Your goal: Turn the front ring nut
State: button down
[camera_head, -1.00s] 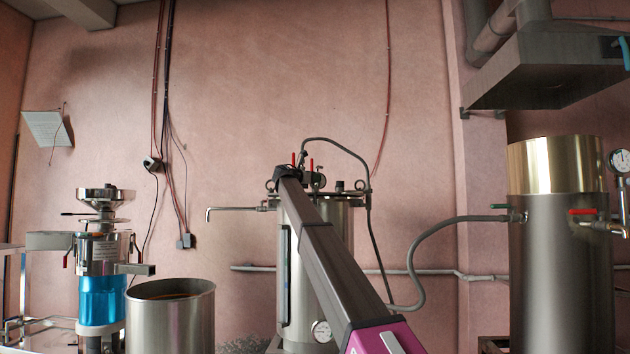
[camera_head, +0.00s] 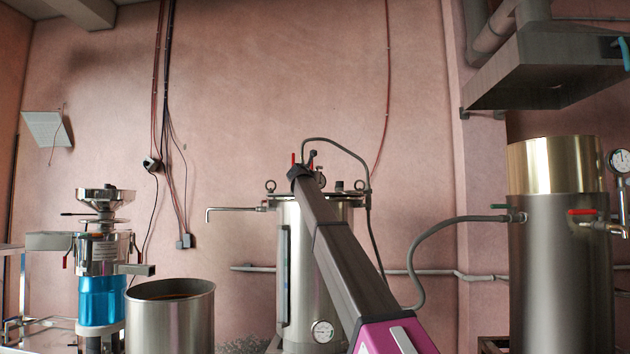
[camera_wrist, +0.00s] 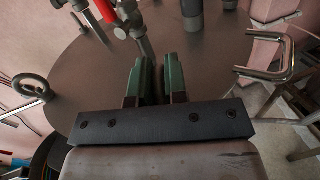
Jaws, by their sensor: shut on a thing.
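The steel tank (camera_head: 301,270) stands in the middle of the head view, under a flat round lid with fittings. My gripper (camera_head: 300,172) is at the lid's top, at the front. In the wrist view my gripper (camera_wrist: 157,75) has its two green-padded fingers pointing down over the brown lid (camera_wrist: 90,75). The fingers are shut on a narrow thing between them, which I take to be the front ring nut. The fingers hide almost all of it. Another ring nut (camera_wrist: 30,87) sits at the lid's left edge in the wrist view, apart from the fingers.
A bent steel handle (camera_wrist: 272,60) is at the right of the lid. A grey hose (camera_head: 418,262) runs to the large tank (camera_head: 560,270) at right. An open steel pot (camera_head: 172,320) is front left.

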jog(key=shift+f, duration=0.15)
jog(key=c, duration=1.2)
grip_release()
jog(key=shift+a, duration=0.1)
jog(key=shift+o, duration=0.2)
jog(key=v, duration=1)
jog(key=shift+s, duration=0.4)
jog(key=shift+a, duration=0.1)
